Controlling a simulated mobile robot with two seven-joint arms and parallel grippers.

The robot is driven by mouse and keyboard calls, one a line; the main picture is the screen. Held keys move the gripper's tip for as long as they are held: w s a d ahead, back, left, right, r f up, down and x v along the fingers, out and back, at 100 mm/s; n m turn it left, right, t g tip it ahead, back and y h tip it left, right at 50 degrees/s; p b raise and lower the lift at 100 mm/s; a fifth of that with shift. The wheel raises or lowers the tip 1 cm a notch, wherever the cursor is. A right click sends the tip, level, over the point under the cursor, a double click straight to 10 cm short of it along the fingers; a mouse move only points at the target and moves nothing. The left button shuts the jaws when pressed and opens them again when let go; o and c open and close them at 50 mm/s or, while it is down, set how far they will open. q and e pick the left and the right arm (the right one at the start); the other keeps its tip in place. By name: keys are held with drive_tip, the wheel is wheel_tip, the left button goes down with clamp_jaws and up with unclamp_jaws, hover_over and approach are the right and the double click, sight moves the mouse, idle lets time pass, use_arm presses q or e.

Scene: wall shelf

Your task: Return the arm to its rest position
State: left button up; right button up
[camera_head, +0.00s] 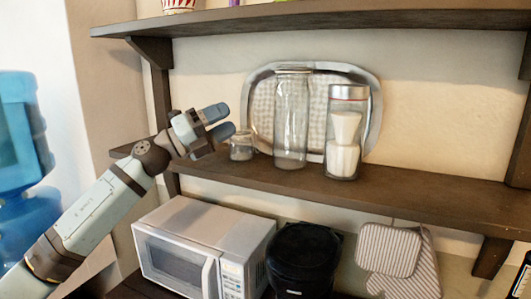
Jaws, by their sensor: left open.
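My left gripper (218,122) is at the end of my left arm, which comes in from the lower left. Its two blue-grey fingers are apart, with nothing seen between them. It is in front of the left part of the middle shelf (430,194), just left of a small glass jar (242,147). The fingertips appear close to the jar, but I cannot tell the exact gap. My right gripper is not in view.
A tall glass jar (291,120), a glass container with a silver lid (345,135) and an oval tray (377,110) stand on the shelf. Below are a microwave (205,230), a black appliance (302,260) and striped oven mitts (390,250). An upper shelf (300,18) hangs above.

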use_arm(q)
drive_tip(key=s+a+f+n+t+y, duration=0.2)
drive_tip(key=s+f+n+t+y, duration=0.15)
drive_tip(key=f+n, duration=0.7)
drive_tip(key=s+a+f+n+t+y, duration=0.1)
drive_tip(key=s+f+n+t+y, duration=0.35)
drive_tip(key=f, duration=1.15)
drive_tip(key=s+a+f+n+t+y, duration=0.2)
drive_tip(key=f+n+y, duration=0.2)
drive_tip(key=f+n, duration=0.75)
drive_tip(key=s+a+f+n+g+y, duration=0.2)
drive_tip(key=s+f+n+g+y, duration=0.1)
drive_tip(key=s+f, duration=0.9)
drive_tip(key=s+a+f+n+g+y, duration=0.3)
drive_tip(key=s+f+n+g, duration=0.1)
drive_tip(key=s+f, duration=0.8)
drive_tip(key=s+n, duration=0.1)
drive_tip(key=s, duration=0.2)
drive_tip(key=shift+s+a+f+n, duration=0.15)
drive_tip(key=shift+a+f+n, duration=0.2)
